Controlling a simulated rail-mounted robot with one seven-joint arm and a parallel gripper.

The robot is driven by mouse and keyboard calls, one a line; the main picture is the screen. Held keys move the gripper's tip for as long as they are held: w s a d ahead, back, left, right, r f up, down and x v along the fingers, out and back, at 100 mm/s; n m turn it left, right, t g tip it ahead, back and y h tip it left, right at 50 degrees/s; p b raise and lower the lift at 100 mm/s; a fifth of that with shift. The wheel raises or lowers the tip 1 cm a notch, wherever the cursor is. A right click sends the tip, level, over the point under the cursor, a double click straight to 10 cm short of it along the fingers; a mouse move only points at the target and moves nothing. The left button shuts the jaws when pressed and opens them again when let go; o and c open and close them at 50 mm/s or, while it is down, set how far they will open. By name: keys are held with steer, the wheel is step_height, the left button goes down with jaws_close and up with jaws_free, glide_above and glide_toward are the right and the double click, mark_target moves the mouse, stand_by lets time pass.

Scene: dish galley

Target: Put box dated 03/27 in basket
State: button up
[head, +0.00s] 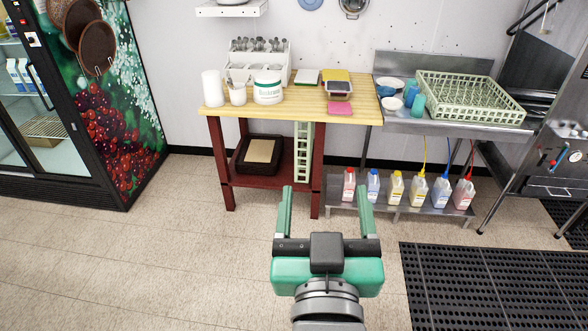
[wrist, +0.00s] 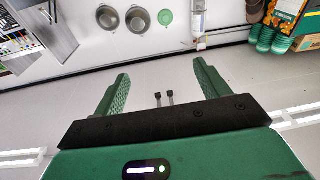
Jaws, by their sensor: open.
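White-and-blue cartons (head: 28,72) stand on a shelf inside the glass-door fridge (head: 135,105) at the far left of the head view. No date can be read on any of them, so I cannot tell which box is dated 03/27. A tan basket (head: 43,127) sits lower in the fridge, seen through the glass. The fridge door, with a black handle (head: 37,84), appears closed. My gripper (head: 326,190) is open and empty over the floor, in front of the wooden table and far from the fridge. Its green fingers also show in the wrist view (wrist: 160,82), with nothing between them.
A wooden table (head: 310,95) with tubs and containers stands ahead. A dark crate (head: 242,153) is on its lower shelf. A steel sink table (head: 400,123) holds a pale green dish rack (head: 470,97). Several bottles (head: 396,187) stand below. The floor (head: 150,245) at left is clear.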

steer(key=s+a+r+t+y, duration=0.1)
steer(key=s+a+r+t, duration=0.1)
steer(key=s+r, duration=0.2)
steer(key=s+a+r+t+y, duration=0.1)
steer(key=s+a+r+t, duration=0.2)
steer(key=r, duration=0.8)
steer(key=shift+s+a+r+n+t, duration=0.25)
steer(key=shift+s+n+t, duration=0.05)
steer(key=shift+s, duration=0.5)
